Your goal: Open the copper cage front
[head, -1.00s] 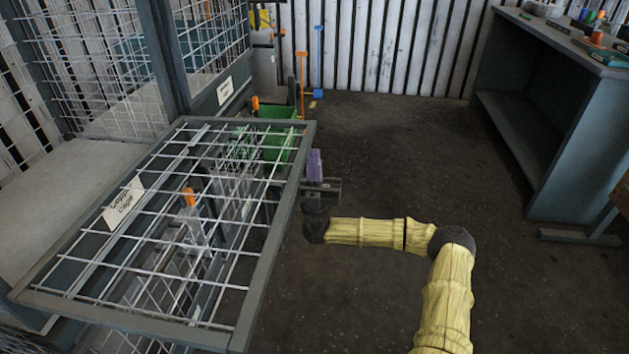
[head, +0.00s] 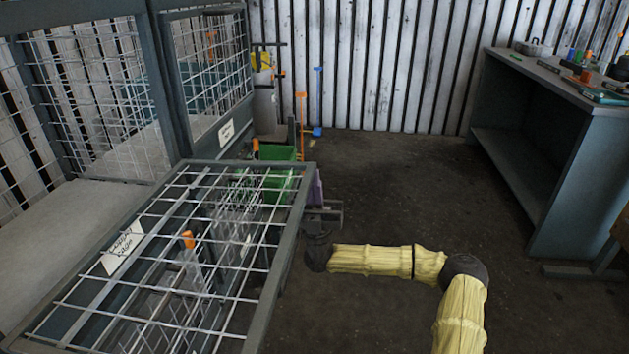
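The copper cage front (head: 272,268) is a grey-framed wire mesh panel with a white label that seems to read "Copper cage" (head: 122,248). It stands swung out from the cage, lying nearly flat, with the floor and other items showing through its mesh. My gripper (head: 318,200) is at the panel's right frame edge, near its far corner. A purple part shows at the gripper, partly behind the frame. The fingertips are too hidden to tell whether they are shut on the frame or only touch it.
Below and behind the panel are a green bin (head: 277,172) and an orange-topped item (head: 188,240). A neighbouring mesh cage (head: 212,75) stands behind. A workbench (head: 560,130) with small items is at right. The floor between is clear.

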